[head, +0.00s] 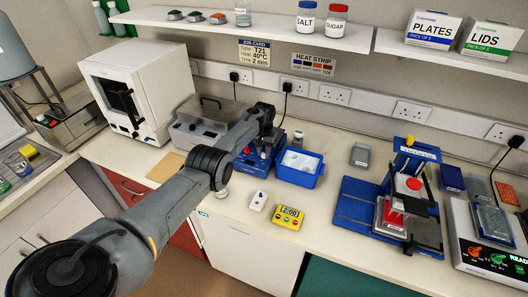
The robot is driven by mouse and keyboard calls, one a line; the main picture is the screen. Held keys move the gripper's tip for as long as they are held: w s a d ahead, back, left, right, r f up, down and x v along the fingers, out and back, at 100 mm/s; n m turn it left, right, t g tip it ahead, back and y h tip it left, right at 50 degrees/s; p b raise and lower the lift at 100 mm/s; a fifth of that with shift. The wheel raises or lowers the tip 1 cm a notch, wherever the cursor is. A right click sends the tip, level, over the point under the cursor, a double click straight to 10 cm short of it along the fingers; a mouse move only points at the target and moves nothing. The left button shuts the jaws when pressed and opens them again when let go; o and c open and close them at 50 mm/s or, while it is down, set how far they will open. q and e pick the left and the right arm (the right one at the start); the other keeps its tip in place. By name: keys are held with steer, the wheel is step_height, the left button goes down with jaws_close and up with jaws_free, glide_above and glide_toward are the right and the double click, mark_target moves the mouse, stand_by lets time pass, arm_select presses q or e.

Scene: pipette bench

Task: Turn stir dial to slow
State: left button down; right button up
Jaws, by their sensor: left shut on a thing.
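A small blue bench unit (246,164) with red parts on its front stands at the back of the bench, left of a blue tub. My left arm reaches in from the lower left, and my left gripper (266,145) is at the front of this unit, pointing down. The gripper is shut on what appears to be the stir dial, which the fingers and wrist mostly hide. I cannot read the dial's setting or markings. My right gripper is not in view.
A blue tub (297,178) with white contents sits close right of the gripper. A yellow timer (288,217) and a small white device (258,200) lie in front. A blue press (398,205) and a panel with orange and green dials (487,258) are farther right.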

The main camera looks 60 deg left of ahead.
arm_select(q)
steer(key=c, duration=0.9)
jaws_free()
